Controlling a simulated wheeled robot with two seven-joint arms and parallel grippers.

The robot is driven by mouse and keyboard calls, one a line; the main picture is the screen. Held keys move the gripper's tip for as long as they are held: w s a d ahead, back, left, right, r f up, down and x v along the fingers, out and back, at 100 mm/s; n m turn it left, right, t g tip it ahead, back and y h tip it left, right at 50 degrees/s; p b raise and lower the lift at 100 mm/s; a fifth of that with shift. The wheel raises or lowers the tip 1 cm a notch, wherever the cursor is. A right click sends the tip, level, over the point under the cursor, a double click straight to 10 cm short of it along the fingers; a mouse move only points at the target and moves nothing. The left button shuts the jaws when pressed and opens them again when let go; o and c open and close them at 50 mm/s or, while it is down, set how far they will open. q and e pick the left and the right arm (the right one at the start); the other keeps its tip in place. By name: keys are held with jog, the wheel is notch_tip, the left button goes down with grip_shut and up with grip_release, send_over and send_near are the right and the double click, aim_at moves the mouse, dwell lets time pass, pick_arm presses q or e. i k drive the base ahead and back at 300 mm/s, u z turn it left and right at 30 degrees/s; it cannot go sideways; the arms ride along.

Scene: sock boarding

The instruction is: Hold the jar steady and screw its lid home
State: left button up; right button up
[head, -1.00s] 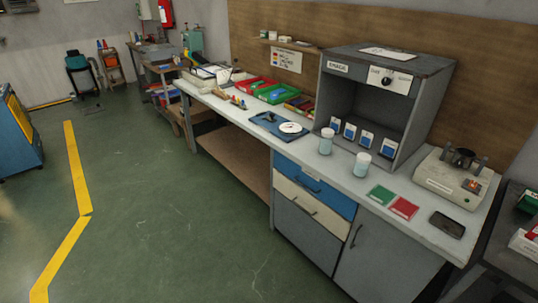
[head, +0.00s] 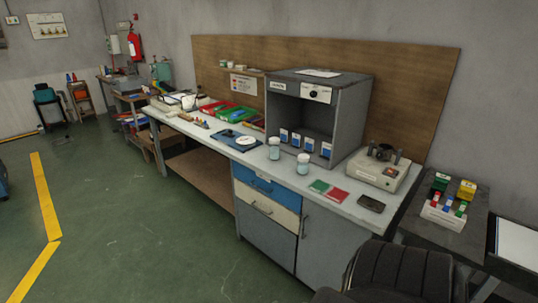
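Two small jars with pale blue contents and light tops stand upright on the workbench in front of the grey cabinet. One jar (head: 274,148) is on the left and the other jar (head: 303,163) is nearer on the right. Whether their tops are separate lids, loose or tight, is too small to tell. A round white disc (head: 245,141) lies on a blue mat (head: 229,144) to their left; I cannot tell whether it is a lid. Neither of my grippers shows in the head view.
The workbench (head: 335,208) carries a grey open cabinet (head: 347,115), a green card (head: 319,186), a red card (head: 338,196), a dark phone-like object (head: 371,203) and a beige device (head: 378,170). A black chair back (head: 405,270) stands at the front right. Green floor (head: 130,230) is clear at left.

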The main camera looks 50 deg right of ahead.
aim_at(274, 149)
jog(key=z, duration=0.1)
jog(key=i, duration=1.05)
jog(key=z, duration=0.45)
jog(key=i, duration=1.45)
jog(key=z, duration=1.65)
jog(key=i, duration=0.95)
jog(key=z, duration=1)
